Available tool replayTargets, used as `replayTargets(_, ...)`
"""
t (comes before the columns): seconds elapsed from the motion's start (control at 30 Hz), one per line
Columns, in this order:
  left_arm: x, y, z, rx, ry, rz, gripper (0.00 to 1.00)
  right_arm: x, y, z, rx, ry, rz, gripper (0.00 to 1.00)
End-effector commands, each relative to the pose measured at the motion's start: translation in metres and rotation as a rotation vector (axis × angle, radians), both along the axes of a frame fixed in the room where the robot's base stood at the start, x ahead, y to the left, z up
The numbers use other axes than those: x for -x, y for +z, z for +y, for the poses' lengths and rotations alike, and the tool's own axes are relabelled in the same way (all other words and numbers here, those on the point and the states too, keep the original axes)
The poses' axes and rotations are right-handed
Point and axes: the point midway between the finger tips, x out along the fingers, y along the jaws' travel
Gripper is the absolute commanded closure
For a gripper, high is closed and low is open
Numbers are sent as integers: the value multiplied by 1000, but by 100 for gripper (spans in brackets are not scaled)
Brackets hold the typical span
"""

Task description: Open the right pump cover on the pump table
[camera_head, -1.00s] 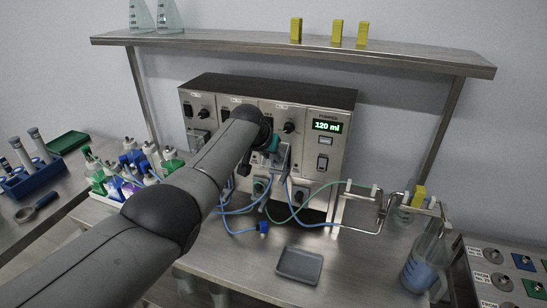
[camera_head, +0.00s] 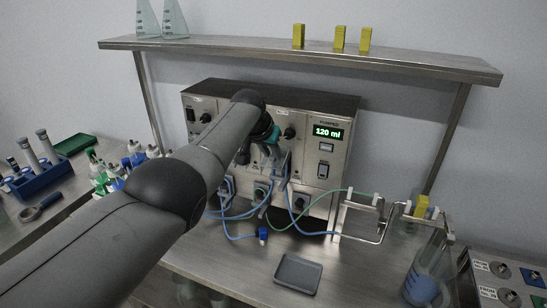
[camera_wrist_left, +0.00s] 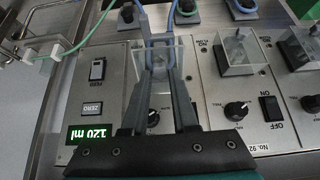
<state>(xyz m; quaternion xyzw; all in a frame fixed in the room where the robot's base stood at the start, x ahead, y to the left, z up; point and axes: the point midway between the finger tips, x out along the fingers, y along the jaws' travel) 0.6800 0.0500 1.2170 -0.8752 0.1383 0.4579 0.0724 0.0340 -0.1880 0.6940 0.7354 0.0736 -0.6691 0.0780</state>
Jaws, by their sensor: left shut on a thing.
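The pump unit (camera_head: 322,165) stands at the back of the metal pump table (camera_head: 240,272), its lit display reading 120 ml. The right pump cover (camera_wrist_left: 172,52), a clear box, is on the pump nearest the display. My left gripper (camera_wrist_left: 160,45) is shut on this cover, its two dark fingers reaching over it. In the head view my left gripper (camera_head: 279,152) is at the front of the unit, partly hidden by my arm. Whether the cover is tilted up is hard to tell. Two other clear covers (camera_wrist_left: 237,52) (camera_wrist_left: 296,48) sit beside it. My right gripper is out of view.
Blue and green tubes (camera_head: 308,217) run below the pumps to a bent metal stand (camera_head: 362,220). A shelf (camera_head: 300,56) spans above. Bottles (camera_head: 105,172) stand at left.

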Motion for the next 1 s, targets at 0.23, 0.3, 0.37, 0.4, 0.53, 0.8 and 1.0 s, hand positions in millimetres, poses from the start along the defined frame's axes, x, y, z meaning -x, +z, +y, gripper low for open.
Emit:
replayTargets(0.23,-7,19,-2,8,-2,-30,100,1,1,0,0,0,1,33)
replayTargets(0.3,-7,19,-2,8,-2,-30,100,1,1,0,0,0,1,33)
replayTargets(0.37,-7,20,-2,8,-2,-30,100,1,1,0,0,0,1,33)
replayTargets(0.4,-8,20,-2,8,-2,-30,100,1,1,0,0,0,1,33)
replayTargets(0.53,-8,21,-2,8,-2,-30,100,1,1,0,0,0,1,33)
replayTargets(0.8,-8,21,-2,7,-2,-31,100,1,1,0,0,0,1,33)
replayTargets(1.0,-7,19,-2,6,-2,-26,58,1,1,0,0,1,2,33)
